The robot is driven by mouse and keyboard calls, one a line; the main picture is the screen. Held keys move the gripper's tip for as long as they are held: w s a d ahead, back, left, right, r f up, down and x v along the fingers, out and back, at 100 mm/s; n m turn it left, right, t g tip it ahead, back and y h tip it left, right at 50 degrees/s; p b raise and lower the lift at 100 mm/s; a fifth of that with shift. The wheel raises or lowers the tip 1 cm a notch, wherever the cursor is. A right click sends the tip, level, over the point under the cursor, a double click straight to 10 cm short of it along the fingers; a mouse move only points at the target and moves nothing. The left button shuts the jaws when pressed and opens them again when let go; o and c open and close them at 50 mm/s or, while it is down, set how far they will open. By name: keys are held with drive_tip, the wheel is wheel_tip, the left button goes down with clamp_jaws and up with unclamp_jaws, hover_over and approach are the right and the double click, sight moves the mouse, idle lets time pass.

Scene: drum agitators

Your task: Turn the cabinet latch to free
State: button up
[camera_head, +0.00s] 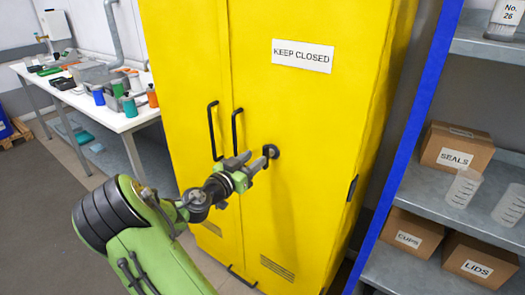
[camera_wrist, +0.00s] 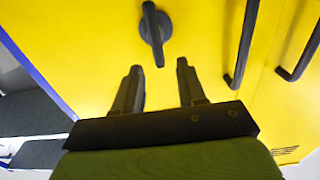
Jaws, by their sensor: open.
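The yellow cabinet (camera_head: 310,120) stands in front of me with both doors shut. Its latch (camera_head: 271,151) is a dark round knob on the right door, right of the door handles. In the wrist view the latch (camera_wrist: 154,28) has a narrow grip bar, lying nearly along the picture's vertical, on a round base. My gripper (camera_head: 259,163) is at the latch in the head view and partly overlaps it. In the wrist view my gripper (camera_wrist: 158,72) is open and empty, its two fingertips just below the latch and apart from it.
Two black vertical door handles (camera_head: 237,130) are left of the latch. A shelf with boxes (camera_head: 455,148) stands behind a blue post (camera_head: 411,135) at the right. A white table (camera_head: 115,118) with bottles and tools is at the left. Grey floor is clear at the lower left.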

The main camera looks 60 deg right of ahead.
sight(263, 152)
drive_tip(key=d, duration=0.3)
drive_tip(key=s+d, duration=0.1)
drive_tip(key=d, duration=0.2)
drive_tip(key=shift+s+d, duration=0.1)
drive_tip(key=shift+d, duration=0.1)
clamp_jaws()
